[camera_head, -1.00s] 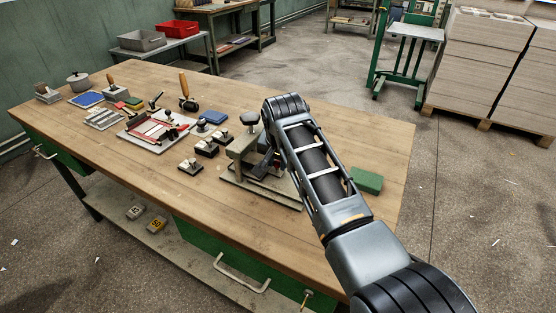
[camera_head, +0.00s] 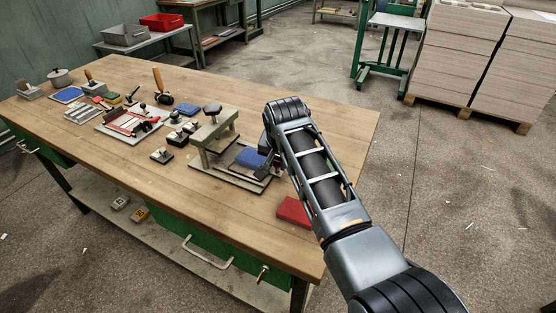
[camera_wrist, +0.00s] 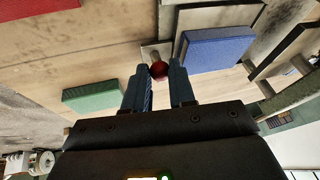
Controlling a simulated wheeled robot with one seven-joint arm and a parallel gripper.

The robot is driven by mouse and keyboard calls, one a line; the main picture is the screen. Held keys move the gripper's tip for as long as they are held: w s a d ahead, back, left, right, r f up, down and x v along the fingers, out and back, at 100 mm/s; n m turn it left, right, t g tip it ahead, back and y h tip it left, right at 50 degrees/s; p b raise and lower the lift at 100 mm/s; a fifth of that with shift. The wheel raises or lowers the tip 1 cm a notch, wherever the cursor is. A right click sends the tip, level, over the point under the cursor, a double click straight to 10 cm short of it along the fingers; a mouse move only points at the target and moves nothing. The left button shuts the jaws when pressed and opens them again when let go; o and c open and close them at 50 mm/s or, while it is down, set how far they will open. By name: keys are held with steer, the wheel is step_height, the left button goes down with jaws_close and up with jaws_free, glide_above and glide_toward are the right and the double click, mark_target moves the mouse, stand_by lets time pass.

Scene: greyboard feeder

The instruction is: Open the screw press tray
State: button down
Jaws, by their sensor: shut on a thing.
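The grey screw press (camera_head: 212,134) stands on the near part of the wooden bench. Its flat tray (camera_head: 230,162) juts out on the right side, with a blue block (camera_head: 250,157) on it; the blue block (camera_wrist: 216,50) also shows in the wrist view. A dark red ball knob (camera_wrist: 158,71) sits at the tray's outer edge. My gripper (camera_wrist: 159,76) has its two fingers on either side of this knob and is shut on it. In the head view my gripper (camera_head: 267,163) is partly hidden by my arm, and the knob is hidden.
A red block (camera_head: 293,211) lies on the bench near its front right edge. A green block (camera_wrist: 92,96) shows in the wrist view. Stamps and a red-framed fixture (camera_head: 130,123) stand left of the press.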

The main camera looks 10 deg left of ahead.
steer(key=c, duration=1.2)
jaws_free()
steer(key=v, duration=0.7)
steer(key=shift+s+d+r, duration=0.15)
steer(key=shift+r, duration=0.25)
